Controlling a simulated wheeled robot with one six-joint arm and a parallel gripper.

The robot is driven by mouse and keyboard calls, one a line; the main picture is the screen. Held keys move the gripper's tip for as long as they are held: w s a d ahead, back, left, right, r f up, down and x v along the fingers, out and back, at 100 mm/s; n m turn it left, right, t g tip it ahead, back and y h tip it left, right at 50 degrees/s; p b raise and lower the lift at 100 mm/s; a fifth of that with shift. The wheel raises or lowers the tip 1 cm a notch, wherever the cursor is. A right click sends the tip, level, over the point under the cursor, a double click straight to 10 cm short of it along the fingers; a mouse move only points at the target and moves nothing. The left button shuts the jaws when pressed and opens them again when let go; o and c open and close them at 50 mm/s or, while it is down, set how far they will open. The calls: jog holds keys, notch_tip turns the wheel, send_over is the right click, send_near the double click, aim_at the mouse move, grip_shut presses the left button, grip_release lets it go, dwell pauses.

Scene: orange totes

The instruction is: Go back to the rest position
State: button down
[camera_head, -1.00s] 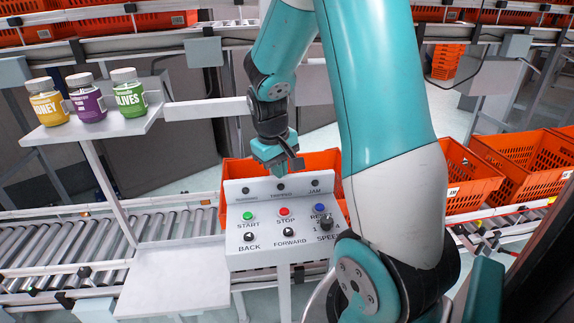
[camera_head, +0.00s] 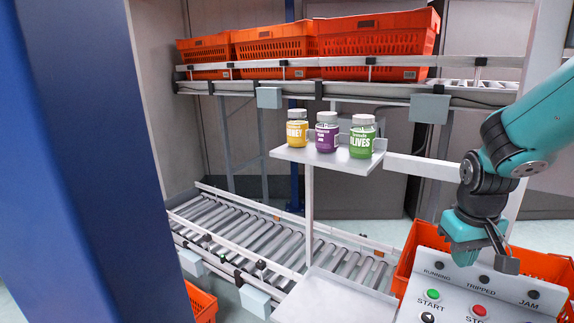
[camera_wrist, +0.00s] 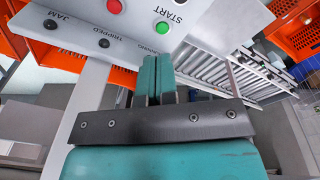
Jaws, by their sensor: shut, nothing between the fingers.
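My gripper (camera_head: 503,252) hangs above the top edge of the control panel (camera_head: 452,293) at the lower right of the head view. In the wrist view my gripper (camera_wrist: 156,75) has its two teal fingers together, with nothing between them. The panel (camera_wrist: 135,22) shows upside down beyond the fingertips, with the green START button (camera_wrist: 162,28) and the red STOP button (camera_wrist: 114,6). I cannot tell how close the fingertips are to the panel. The rest position itself is not marked in view.
A small shelf (camera_head: 322,160) holds honey (camera_head: 297,131), plum jam (camera_head: 327,136) and olives (camera_head: 362,141) jars. A roller conveyor (camera_head: 262,240) runs below. Orange totes (camera_head: 375,40) stand on the upper rack. A blue post (camera_head: 75,160) fills the left side. An orange tote (camera_head: 412,250) sits behind the panel.

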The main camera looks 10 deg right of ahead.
jog(key=s+a+r+n+y, duration=0.1)
jog(key=s+a, duration=0.3)
jog(key=a, duration=0.5)
jog(key=s+a+r+n+y, duration=0.2)
jog(key=s+a, duration=0.3)
jog(key=a, duration=0.3)
jog(key=s+a+r+n+y+b, duration=0.1)
jog(key=s+a+r+n, duration=0.3)
jog(key=a, duration=0.5)
jog(key=shift+s+a+y, duration=0.35)
jog(key=shift+s+y, duration=0.15)
jog(key=shift+r, duration=0.1)
